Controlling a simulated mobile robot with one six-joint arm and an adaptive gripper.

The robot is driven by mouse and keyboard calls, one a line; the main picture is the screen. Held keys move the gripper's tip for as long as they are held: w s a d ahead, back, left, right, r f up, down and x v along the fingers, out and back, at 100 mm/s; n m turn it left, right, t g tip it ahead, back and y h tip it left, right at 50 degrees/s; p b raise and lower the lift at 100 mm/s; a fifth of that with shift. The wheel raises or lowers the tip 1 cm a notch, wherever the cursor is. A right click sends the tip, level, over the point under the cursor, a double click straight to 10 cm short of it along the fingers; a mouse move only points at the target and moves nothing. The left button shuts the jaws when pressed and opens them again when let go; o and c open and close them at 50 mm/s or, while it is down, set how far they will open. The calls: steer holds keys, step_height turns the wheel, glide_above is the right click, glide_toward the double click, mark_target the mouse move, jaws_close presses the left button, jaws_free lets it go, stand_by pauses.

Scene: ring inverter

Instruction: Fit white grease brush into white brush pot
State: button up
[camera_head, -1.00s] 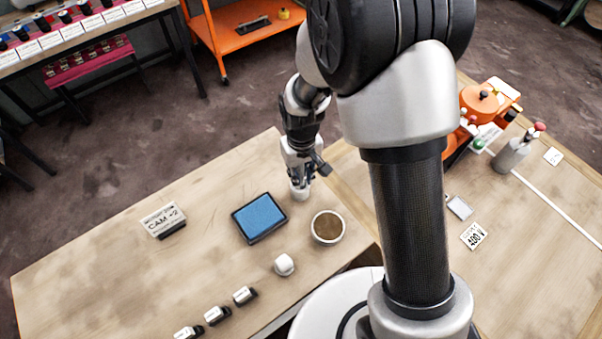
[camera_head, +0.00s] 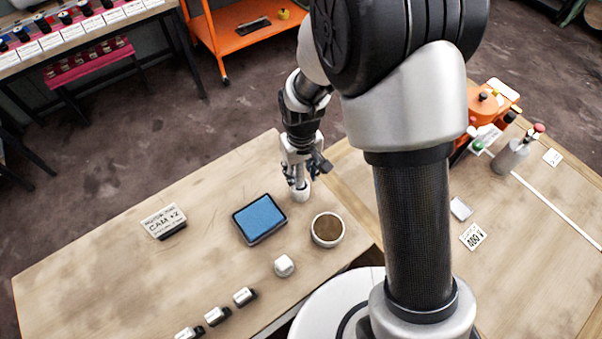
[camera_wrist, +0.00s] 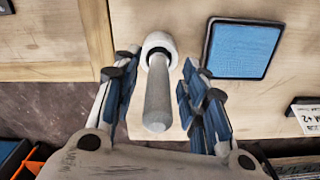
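The white brush pot (camera_head: 301,195) stands near the back right edge of the wooden table in the head view. The white grease brush (camera_wrist: 157,95) is in the pot, its pale handle rising out of the round pot mouth (camera_wrist: 159,42) in the wrist view. How deep its hidden lower end sits, I cannot tell. My gripper (camera_head: 296,179) is above the pot, with its fingers on both sides of the handle. The wrist view shows gaps between the handle and both fingers, so my gripper (camera_wrist: 157,68) is open and holds nothing.
A blue pad in a dark frame (camera_head: 260,218) lies left of the pot. A round tin with brown contents (camera_head: 327,230) stands in front of it, and a small white knob-like piece (camera_head: 284,266) nearer. A CAM sign (camera_head: 164,221) stands left. The table's left part is largely clear.

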step_height(320, 180, up, 10)
steer(key=p, duration=0.2)
steer(key=shift+r+p, duration=0.15)
steer(key=shift+p, duration=0.15)
steer(key=shift+d+r, duration=0.2)
steer(key=shift+r, duration=0.2)
steer(key=s+d+r+m+t, duration=0.2)
steer(key=s+d+r, duration=0.4)
steer(key=s+r, duration=0.2)
steer(key=s+d+r+m+t, duration=0.2)
steer(key=s+d+r, duration=0.4)
steer(key=s+r, duration=0.3)
steer(key=shift+s+r, duration=0.3)
steer(key=shift+s, duration=0.7)
steer(key=shift+c, duration=0.5)
steer(key=shift+d+m, duration=0.1)
steer(key=shift+m, duration=0.2)
steer(key=shift+c, duration=0.2)
